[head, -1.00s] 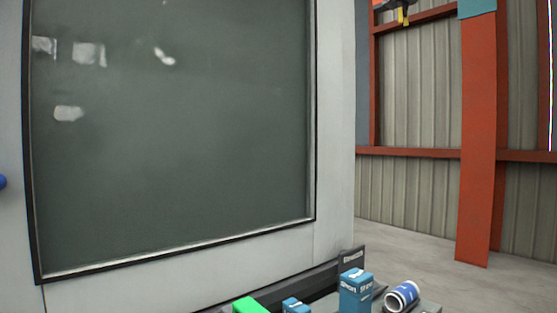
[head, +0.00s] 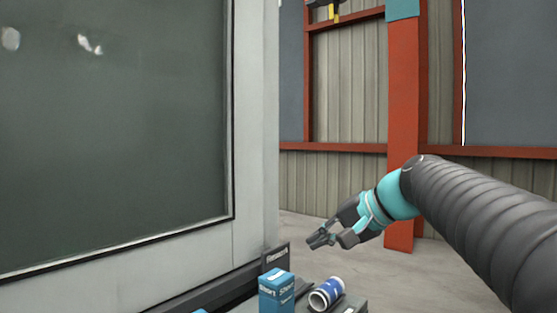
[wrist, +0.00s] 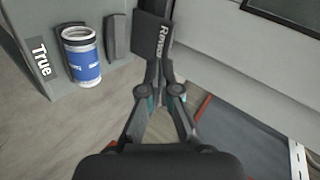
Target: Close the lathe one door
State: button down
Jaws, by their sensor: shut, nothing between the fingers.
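A large dark window (head: 110,130) in a pale grey machine panel (head: 252,140) fills the left of the head view. I cannot tell whether this panel is the lathe one door, or whether the door is open or shut. No handle shows now. My gripper (head: 325,238) is right of the panel, apart from it, above the bins by the machine's foot. In the wrist view my gripper (wrist: 160,75) is shut and empty, its fingers pointing toward a dark sign plate (wrist: 152,32).
The can also shows in the wrist view (wrist: 82,60). A red column (head: 405,110) stands behind my arm. Grey floor is open beyond.

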jog(key=w+d+r+y, duration=0.2)
jog(key=w+r+y, duration=0.6)
jog(key=w+r, duration=0.6)
jog(key=x, duration=0.3)
jog(key=r+x, duration=0.1)
jog(key=x, duration=0.4)
jog(key=shift+s+a+r, duration=0.2)
jog(key=shift+s+a, duration=0.05)
jog(key=shift+a, duration=0.15)
jog(key=shift+s+a+b, duration=0.75)
jog(key=shift+s+a, duration=0.7)
jog(key=shift+s, duration=0.05)
